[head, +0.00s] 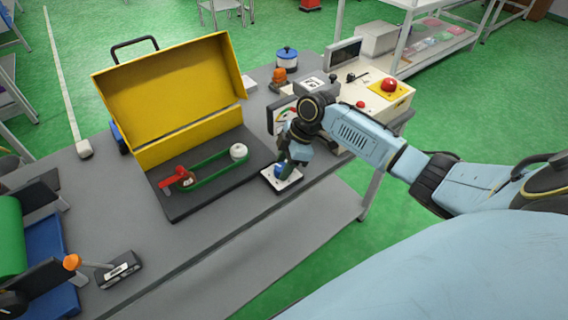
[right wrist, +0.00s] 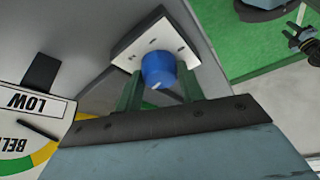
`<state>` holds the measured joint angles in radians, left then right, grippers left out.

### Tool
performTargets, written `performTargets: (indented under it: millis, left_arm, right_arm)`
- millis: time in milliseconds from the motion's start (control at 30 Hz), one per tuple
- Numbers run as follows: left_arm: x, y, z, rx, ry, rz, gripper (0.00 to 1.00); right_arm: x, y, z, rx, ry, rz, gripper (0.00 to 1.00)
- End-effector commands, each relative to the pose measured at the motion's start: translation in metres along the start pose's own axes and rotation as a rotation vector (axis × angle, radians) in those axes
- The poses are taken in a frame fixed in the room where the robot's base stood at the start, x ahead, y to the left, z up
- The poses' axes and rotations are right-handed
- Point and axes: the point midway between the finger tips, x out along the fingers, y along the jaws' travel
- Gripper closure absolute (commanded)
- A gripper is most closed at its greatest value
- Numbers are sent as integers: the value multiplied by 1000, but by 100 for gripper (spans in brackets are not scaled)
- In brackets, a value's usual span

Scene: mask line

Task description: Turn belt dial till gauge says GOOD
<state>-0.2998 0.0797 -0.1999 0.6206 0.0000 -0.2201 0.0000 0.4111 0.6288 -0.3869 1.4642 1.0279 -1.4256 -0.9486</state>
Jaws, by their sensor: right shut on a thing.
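The blue belt dial (head: 279,171) sits on a small white plate (head: 292,181) at the bench's front edge. It shows as a blue knob (right wrist: 158,70) in the right wrist view. My right gripper (head: 287,164) reaches down over the dial, its green fingers on either side, shut on it. The belt gauge (head: 283,113) stands behind, partly hidden by my right arm. In the right wrist view the gauge (right wrist: 30,128) appears upside down and cut off, with LOW, a black needle and yellow and green bands visible. GOOD cannot be read. My left gripper is not in view.
A green belt (head: 212,167) runs around a white pulley (head: 239,152) and a red-handled part (head: 178,176), under an open yellow cover (head: 170,90). A control box (head: 375,95) with red buttons stands behind my right arm. An orange-knobbed lever (head: 98,266) is front left.

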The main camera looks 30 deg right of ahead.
Motion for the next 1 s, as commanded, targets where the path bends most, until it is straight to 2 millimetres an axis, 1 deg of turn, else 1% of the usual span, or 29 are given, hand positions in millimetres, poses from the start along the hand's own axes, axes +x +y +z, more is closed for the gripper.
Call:
performTargets:
  millis: [167,367,700,1000]
  left_arm:
    - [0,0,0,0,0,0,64]
    - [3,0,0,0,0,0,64]
    - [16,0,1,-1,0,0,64]
    - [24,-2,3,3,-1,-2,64]
  right_arm:
    - [-1,2,-1,-101,1,-40,84]
    - [0,3,-1,-265,1,-108,84]
    - [1,5,-2,-552,1,-227,84]
    - [1,5,-3,-736,2,-304,84]
